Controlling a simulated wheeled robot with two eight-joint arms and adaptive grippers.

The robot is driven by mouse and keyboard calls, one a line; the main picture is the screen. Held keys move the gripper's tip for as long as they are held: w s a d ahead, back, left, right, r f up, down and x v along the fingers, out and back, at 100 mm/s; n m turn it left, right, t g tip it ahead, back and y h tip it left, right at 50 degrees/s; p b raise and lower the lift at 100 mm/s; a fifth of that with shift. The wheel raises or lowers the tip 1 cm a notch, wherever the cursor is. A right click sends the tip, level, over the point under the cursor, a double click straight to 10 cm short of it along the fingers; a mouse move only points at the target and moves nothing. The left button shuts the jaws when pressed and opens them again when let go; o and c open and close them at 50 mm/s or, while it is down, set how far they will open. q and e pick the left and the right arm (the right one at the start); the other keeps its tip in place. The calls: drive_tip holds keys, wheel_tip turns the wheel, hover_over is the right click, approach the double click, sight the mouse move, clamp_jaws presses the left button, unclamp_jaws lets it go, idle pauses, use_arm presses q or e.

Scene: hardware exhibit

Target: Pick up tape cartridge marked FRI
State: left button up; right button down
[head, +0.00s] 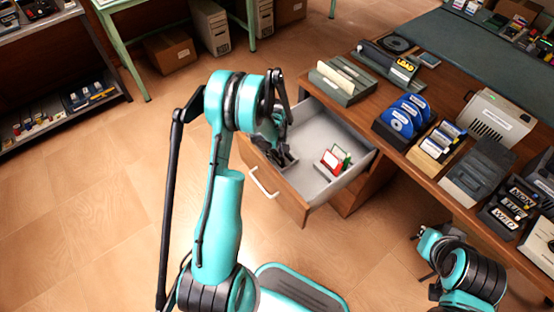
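I cannot read FRI on any object in this view. A dark rack (486,217) at the right edge of the desk holds black tape cartridges (513,201) with white labels reading MON, TUE and what looks like WED. The desk drawer (318,128) is pulled open. My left gripper (286,158) is low in the left part of the drawer, pointing down. Its dark fingers blend with dark shapes there, so whether they hold anything is unclear. My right arm shows at the bottom right, with its gripper (427,262) small, partly hidden and away from the desk.
Red, white and green items (334,161) lie in the drawer's right part. The desk holds a card box (342,80), blue discs (404,115), a wooden tray of cartridges (440,142), a beige device (496,117) and a grey box (477,171). The floor (110,215) at left is clear.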

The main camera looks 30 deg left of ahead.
use_arm(q)
clamp_jaws()
drive_tip(key=shift+r, duration=0.15)
